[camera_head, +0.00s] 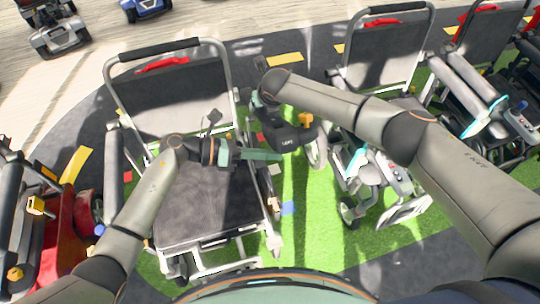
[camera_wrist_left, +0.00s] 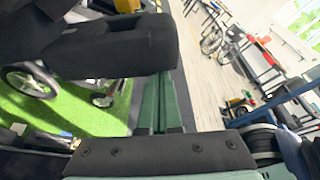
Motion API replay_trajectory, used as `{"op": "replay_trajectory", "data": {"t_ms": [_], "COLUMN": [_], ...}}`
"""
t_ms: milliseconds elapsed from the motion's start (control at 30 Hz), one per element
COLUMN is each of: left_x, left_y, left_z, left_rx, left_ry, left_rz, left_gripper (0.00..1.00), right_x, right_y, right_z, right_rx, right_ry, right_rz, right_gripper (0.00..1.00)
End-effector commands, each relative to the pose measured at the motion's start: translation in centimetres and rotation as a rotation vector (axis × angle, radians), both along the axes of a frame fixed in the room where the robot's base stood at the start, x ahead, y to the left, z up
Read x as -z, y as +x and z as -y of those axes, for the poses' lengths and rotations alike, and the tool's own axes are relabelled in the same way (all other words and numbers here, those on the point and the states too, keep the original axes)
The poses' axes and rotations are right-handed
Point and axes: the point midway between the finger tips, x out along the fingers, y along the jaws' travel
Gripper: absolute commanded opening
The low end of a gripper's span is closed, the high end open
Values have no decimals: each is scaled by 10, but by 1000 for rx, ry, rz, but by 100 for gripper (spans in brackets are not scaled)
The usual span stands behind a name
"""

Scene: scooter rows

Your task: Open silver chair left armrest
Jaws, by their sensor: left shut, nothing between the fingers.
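The silver-framed chair (camera_head: 205,197) stands left of centre in the head view, its dark seat towards me. A grey padded armrest (camera_head: 114,155) shows along its picture-left side. Its picture-right side is partly covered by my arms, so that armrest cannot be made out clearly. My left gripper (camera_head: 265,155) is shut and empty over the seat's right edge, pointing right; its green fingers also show together in the left wrist view (camera_wrist_left: 160,105). My right arm reaches in from the right to a dark block (camera_head: 287,138), with an orange piece beside it. Its fingertips are hidden.
Another silver-framed chair (camera_head: 388,52) stands to the right, with a control panel (camera_head: 395,175) at its side. A red scooter (camera_head: 52,230) is at the far left. Green floor (camera_head: 320,235) shows between the chairs. In the wrist view, a dark block (camera_wrist_left: 120,48) is close beside the fingers.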

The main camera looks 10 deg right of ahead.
Motion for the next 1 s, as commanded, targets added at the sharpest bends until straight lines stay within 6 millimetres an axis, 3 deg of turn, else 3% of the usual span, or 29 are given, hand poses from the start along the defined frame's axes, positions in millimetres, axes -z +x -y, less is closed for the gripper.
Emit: {"op": "replay_trajectory", "data": {"t_ms": [133,367,400,667,1000], "left_x": [-20,-26,-27,-25,-23], "left_y": [12,15,16,14,12], "left_z": [-3,-3,-3,-2,-2], "left_rx": [-4,-12,-12,-9,-5], "left_ry": [-3,-12,-13,-11,-8], "left_rz": [6,10,11,9,4], "left_gripper": [0,0,0,0,0], "right_x": [-3,3,4,4,0], "right_y": [3,-2,-2,-2,-3], "right_z": [0,1,1,1,1], "right_rx": [-1,-2,-2,0,0], "right_ry": [2,-3,-4,-3,-2], "right_rz": [10,-3,-6,-8,-4], "right_gripper": [0,0,71,100,100]}}
